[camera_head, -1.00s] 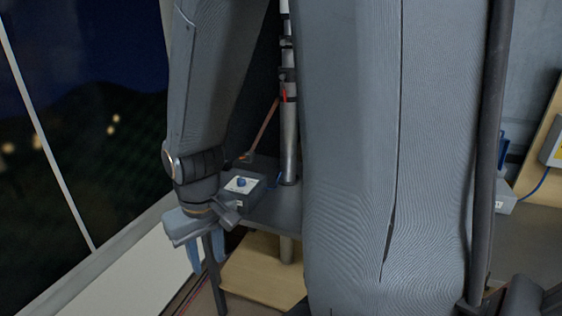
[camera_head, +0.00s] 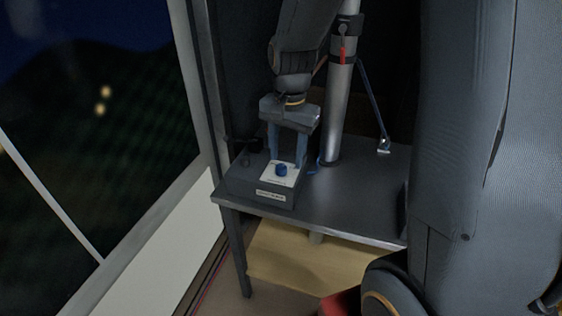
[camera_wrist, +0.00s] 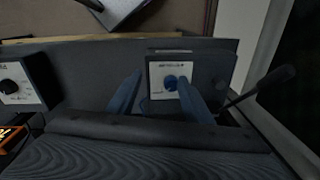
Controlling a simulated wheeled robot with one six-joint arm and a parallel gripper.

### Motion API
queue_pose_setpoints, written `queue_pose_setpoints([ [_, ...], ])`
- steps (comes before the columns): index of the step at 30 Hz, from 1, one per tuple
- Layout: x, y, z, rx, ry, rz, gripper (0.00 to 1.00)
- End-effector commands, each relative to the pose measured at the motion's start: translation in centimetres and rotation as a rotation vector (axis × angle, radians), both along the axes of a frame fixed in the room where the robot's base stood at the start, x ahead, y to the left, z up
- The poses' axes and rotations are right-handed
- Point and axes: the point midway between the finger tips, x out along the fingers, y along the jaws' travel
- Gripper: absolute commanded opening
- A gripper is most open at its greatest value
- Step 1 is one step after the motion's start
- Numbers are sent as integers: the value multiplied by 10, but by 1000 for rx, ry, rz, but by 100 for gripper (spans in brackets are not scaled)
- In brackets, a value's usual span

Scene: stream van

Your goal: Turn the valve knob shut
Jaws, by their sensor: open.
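I cannot tell whether a finger touches the knob or the plate.
A metal pole (camera_head: 336,110) with a red lever (camera_head: 342,56) stands just behind and right of my gripper. Another white panel with a black knob (camera_wrist: 12,85) shows at the wrist view's left.

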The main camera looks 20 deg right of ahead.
Motion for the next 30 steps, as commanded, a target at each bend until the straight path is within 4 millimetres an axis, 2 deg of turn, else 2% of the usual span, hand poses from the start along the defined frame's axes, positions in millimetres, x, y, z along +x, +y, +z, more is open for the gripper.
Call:
queue_pose_setpoints([
  [1,15,-2,-1,7,8,-96,46],
  [3,31,-3,-1,16,18,-218,46],
  [9,54,-3,-2,27,35,-411,46],
  [14,56,-1,-14,27,39,-434,46],
  [24,57,0,-62,26,39,-429,46],
  [30,58,0,-77,27,37,-429,46],
])
